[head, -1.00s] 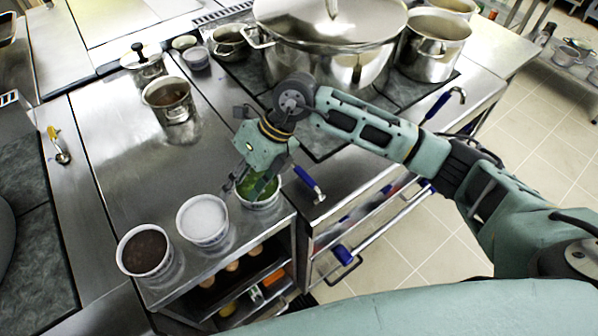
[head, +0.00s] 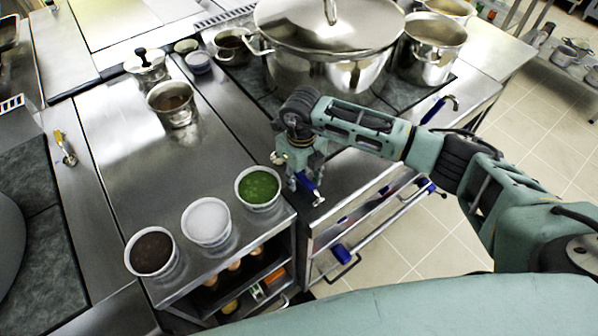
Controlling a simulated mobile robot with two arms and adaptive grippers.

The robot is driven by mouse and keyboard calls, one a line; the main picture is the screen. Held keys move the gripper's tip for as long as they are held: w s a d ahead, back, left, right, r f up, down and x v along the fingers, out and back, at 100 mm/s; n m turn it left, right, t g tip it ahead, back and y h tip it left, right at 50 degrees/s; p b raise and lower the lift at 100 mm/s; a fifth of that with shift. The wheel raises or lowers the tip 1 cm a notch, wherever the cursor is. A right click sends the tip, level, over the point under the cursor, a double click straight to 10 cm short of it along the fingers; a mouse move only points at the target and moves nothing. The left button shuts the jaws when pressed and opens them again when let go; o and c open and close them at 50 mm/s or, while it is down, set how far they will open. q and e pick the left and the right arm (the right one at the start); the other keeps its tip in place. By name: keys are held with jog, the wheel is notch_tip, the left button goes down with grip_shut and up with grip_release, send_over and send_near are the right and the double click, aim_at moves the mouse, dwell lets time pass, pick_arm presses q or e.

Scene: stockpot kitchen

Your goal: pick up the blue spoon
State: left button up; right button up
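A blue-handled utensil (head: 307,185), which looks like the blue spoon, lies at the front edge of the counter, right of the green-filled tub. Its metal tip points toward the lower right; the rest of it is hidden by my gripper. My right gripper (head: 305,182) points down over the blue handle, with its fingers close around or beside it. I cannot tell whether the fingers touch or grip it. My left gripper is not in view.
Tubs of green (head: 259,187), white (head: 206,222) and brown (head: 151,252) contents stand left of my gripper. A large lidded stockpot (head: 330,65) stands behind my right arm. A second blue handle (head: 435,110) lies farther right. The steel counter (head: 130,150) is clear at middle left.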

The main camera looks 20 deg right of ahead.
aim_at(301, 175)
jog(key=shift+f, duration=0.15)
grip_shut()
dwell(0.5)
jog(key=shift+w+r+b, duration=0.1)
jog(key=shift+r+b, duration=0.35)
jog(key=shift+r, duration=0.25)
notch_tip(301, 175, up, 2)
jog(key=shift+r+b, duration=0.25)
jog(key=shift+b, duration=0.5)
jog(key=s+d+r+b, duration=0.3)
jog(key=d+r, duration=0.4)
jog(key=d, duration=0.3)
jog(key=shift+s+d+b, duration=0.3)
jog(key=shift+s+d, duration=0.1)
jog(key=shift+s, duration=0.4)
